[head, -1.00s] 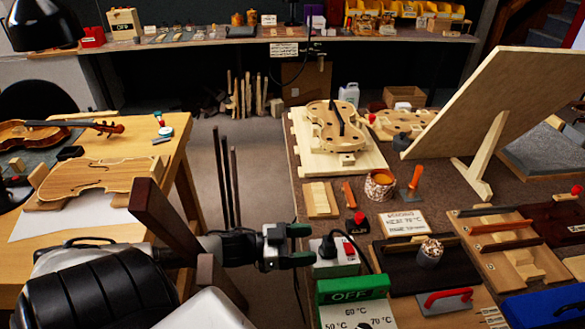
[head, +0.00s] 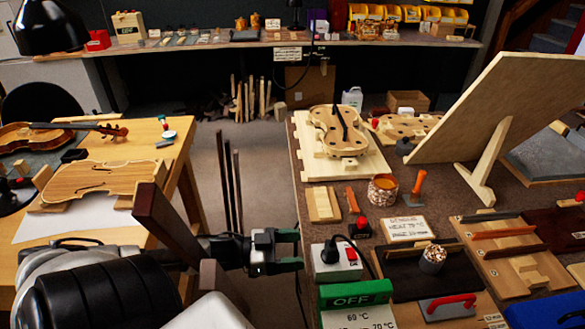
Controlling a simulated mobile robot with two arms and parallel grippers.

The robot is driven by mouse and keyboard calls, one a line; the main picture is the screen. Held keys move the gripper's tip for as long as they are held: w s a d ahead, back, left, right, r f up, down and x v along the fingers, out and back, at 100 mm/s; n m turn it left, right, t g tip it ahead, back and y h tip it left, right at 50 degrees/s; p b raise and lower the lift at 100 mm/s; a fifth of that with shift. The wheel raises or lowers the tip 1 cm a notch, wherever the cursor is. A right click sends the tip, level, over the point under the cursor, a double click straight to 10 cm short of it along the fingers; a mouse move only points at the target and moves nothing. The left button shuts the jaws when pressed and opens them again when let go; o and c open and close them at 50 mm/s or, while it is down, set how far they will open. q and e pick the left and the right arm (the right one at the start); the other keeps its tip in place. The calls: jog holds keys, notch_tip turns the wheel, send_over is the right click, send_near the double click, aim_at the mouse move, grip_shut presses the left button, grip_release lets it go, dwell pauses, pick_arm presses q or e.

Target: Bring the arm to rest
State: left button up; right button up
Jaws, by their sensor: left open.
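My left gripper (head: 296,251) comes in from the left at the lower middle of the head view. Its two dark green-tipped fingers are apart, with nothing between them. It is over the gap at the left edge of the right bench, just left of a white socket box (head: 336,262) with a red switch. I cannot tell whether the fingertips touch the box. My right gripper is not in view.
The right bench (head: 285,170) holds a violin body (head: 340,130), a glue pot (head: 383,188) and clamping boards. The left bench (head: 172,150) holds a violin plate (head: 95,180). Dark upright rods (head: 228,180) stand between the benches.

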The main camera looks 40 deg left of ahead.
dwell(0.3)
pick_arm(q)
jog(key=s+a+f+n+y+p, duration=0.1)
jog(key=a+f+n+y, duration=0.45)
jog(key=f, duration=0.75)
jog(key=s+f+g+y+p, duration=0.1)
jog(key=s+f+g+y, duration=0.15)
jog(key=s+f, duration=0.4)
jog(key=s+f+g+y, duration=0.1)
jog(key=s+f+y, duration=0.25)
jog(key=f, duration=0.65)
jog(key=s+d+f+g, duration=0.4)
jog(key=s+d+f, duration=0.3)
jog(key=s, duration=0.3)
jog(key=s+d+f+g+p, duration=0.1)
jog(key=s+d+f+g, duration=0.4)
jog(key=s+d, duration=0.4)
jog(key=shift+s+f, duration=0.6)
jog(key=shift+f, duration=0.25)
